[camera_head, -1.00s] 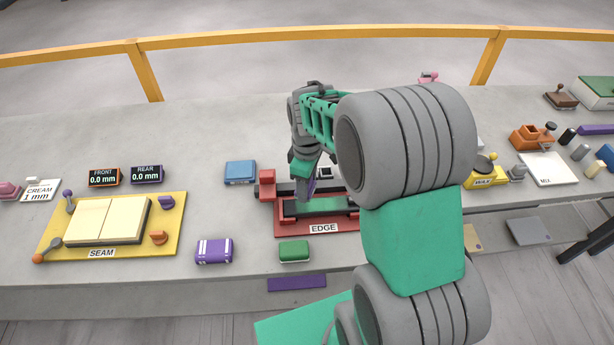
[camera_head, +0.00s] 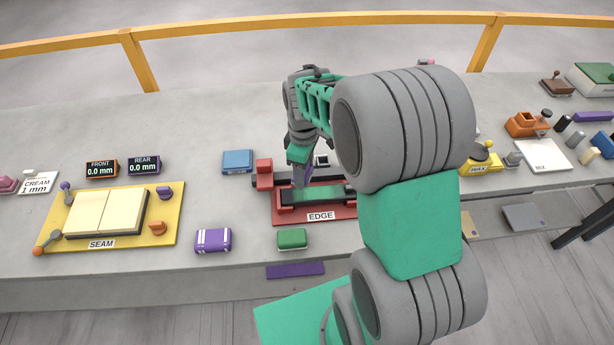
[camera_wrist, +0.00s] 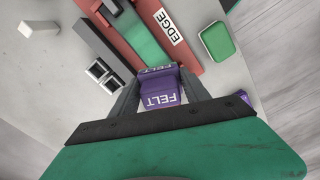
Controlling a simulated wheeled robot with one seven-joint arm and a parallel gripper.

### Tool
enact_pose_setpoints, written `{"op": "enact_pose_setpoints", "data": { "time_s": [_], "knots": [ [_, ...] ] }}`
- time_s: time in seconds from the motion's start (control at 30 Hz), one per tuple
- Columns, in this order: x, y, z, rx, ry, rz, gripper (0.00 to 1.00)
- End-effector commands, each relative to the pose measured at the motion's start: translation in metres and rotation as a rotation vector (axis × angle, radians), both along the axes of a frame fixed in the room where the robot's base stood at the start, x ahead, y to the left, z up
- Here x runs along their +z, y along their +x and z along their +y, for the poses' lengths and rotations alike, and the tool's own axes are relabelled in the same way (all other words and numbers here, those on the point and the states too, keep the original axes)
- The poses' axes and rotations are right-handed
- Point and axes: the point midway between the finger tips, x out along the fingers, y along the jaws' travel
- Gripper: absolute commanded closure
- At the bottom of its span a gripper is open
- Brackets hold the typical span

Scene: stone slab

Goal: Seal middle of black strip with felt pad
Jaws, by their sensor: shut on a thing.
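My gripper (camera_wrist: 157,88) is shut on a purple felt pad (camera_wrist: 160,92) marked FELT, seen in the wrist view. In the head view the pad (camera_head: 302,176) shows as a small purple patch over the left half of the EDGE fixture. The fixture has a red base (camera_head: 345,212) and a green piece (camera_head: 318,193) lying along it. In the wrist view the pad's far end is at the near end of the visible green piece (camera_wrist: 146,42); whether they touch, I cannot tell. A dark bar (camera_wrist: 99,46) lies beside the fixture. The black strip's middle is not clearly made out.
A green block (camera_head: 292,238) and a purple striped block (camera_head: 213,240) stand in front of and left of the fixture. A blue block (camera_head: 237,161) stands behind left. The yellow SEAM board (camera_head: 165,228) is at far left.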

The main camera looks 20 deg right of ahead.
Motion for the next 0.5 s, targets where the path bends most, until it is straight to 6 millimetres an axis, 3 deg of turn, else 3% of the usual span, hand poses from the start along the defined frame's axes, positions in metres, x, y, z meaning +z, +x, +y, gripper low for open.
{"op": "enact_pose_setpoints", "data": {
  "time_s": [0.17,0.5],
  "knots": [
    [-0.011,0.000,0.000,0.000,0.000,0.000,0.78],
    [-0.053,0.000,-0.003,0.000,0.000,0.001,0.78]
  ]
}}
